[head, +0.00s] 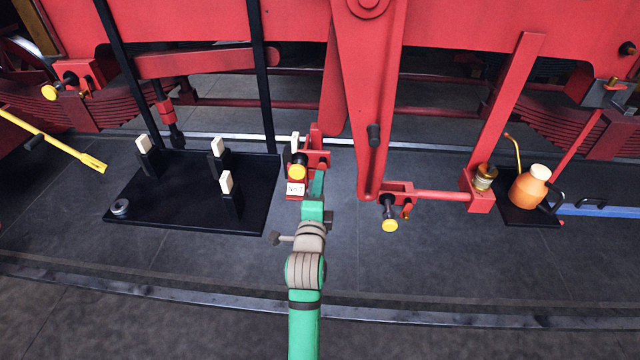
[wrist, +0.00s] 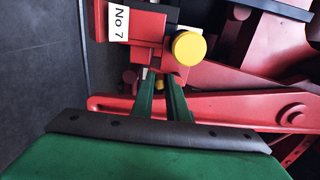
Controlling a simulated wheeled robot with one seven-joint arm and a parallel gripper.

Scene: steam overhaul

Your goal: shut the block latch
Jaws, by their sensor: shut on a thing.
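A red block with a white "No 7" label (head: 296,188) and a yellow-ended knob (head: 298,170) stands at the middle of the head view. In the wrist view the label (wrist: 119,20) is at the top left and the yellow knob (wrist: 188,48) is right of it. My gripper (head: 318,174) is at the right side of this red block. In the wrist view my gripper (wrist: 160,82) has its two green fingers close together, shut on a small part of the block latch just below the block. The fingertips mostly hide that part, so its position is unclear.
A black mat (head: 190,218) with pale-topped black posts lies left. A red arm with another yellow knob (head: 390,225) is right of my gripper. An orange can (head: 528,191) stands on a tray further right. Red frame beams hang above. The floor in front is clear.

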